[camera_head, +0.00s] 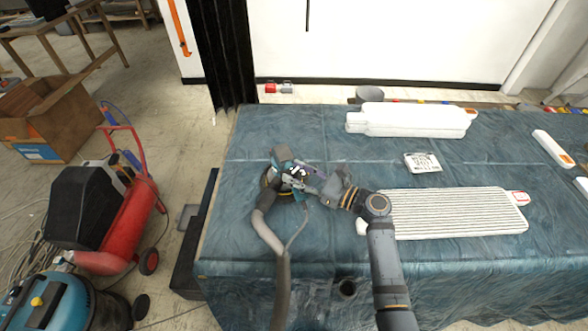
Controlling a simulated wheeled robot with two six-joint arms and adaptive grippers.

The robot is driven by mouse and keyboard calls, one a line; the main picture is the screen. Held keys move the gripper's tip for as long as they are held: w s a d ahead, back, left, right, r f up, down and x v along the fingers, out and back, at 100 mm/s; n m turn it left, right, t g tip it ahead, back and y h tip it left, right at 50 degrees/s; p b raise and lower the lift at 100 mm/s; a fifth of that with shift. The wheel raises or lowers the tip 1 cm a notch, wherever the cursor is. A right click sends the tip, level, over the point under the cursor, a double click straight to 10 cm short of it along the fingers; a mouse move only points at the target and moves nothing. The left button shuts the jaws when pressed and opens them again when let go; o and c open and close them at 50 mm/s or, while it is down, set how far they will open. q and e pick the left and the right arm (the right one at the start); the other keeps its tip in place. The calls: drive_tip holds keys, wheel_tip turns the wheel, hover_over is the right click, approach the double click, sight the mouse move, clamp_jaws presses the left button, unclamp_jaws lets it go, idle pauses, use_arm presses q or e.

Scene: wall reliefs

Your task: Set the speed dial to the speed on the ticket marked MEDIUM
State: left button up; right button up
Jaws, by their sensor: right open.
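A round sander (271,184) with a grey hose lies on the blue-covered table, left of centre. My right gripper (308,179) reaches in from the right, open, with its fingers at the sander's upper side; I cannot tell whether they touch it. The speed dial cannot be made out, being too small or hidden by the gripper. A white card with black print (422,162) lies right of centre; its words are unreadable, so I cannot tell whether it is the MEDIUM ticket. My left gripper is out of view.
A white ribbed panel (462,211) lies right of my right arm. White rounded pieces (410,120) lie at the back of the table (245,245). The sander's hose (266,235) runs off the front. A red compressor (125,215) and cardboard box (55,120) stand left on the floor.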

drive_tip(key=shift+w+a, duration=0.25)
drive_tip(key=shift+a, duration=0.15)
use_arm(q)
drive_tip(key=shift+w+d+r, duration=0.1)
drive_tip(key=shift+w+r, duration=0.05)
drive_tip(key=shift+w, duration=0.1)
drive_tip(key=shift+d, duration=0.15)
use_arm(e)
drive_tip(key=shift+c, duration=0.5)
clamp_jaws()
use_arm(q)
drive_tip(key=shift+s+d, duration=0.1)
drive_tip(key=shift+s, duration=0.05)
